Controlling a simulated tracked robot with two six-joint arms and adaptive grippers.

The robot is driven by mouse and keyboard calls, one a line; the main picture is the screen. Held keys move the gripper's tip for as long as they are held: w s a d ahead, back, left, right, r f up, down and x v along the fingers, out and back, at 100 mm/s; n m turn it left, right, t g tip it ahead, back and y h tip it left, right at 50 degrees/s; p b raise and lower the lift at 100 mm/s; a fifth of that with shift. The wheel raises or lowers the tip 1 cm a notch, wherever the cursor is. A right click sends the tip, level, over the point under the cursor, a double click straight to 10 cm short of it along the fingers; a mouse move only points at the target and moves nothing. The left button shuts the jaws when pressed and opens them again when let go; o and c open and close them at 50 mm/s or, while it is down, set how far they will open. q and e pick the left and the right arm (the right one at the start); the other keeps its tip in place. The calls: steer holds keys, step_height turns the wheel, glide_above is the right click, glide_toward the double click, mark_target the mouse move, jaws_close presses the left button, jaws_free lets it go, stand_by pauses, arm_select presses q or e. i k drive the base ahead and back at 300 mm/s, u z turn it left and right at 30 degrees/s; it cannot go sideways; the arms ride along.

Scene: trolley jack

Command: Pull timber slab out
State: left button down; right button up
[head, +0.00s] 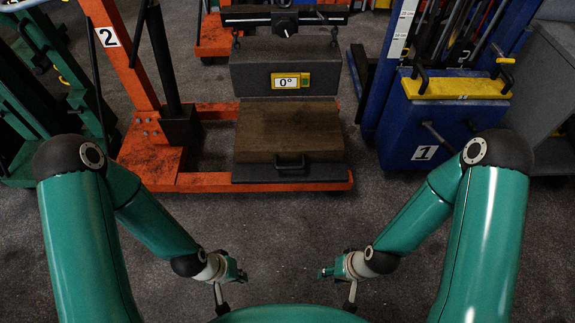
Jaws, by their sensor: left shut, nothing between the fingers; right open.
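The timber slab (288,128) is a brown block lying level low in front of me. A dark plate with a black handle (290,163) is at its near edge, above the orange trolley jack frame (215,182). My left gripper (238,275) is shut and empty, low over the floor, nearer to me than the slab. My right gripper (328,271) is open and empty at about the same height, to the right of it. Both are well apart from the handle. The fingers look small and partly hidden by my wrists.
An orange post (120,55) marked 2 rises at the left. A blue cabinet (440,125) marked 1 stands at the right. The grey floor (280,225) between my grippers and the jack is clear.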

mark_target(276, 133)
steer(key=u, duration=0.5)
steer(key=i, duration=1.65)
steer(key=z, duration=0.05)
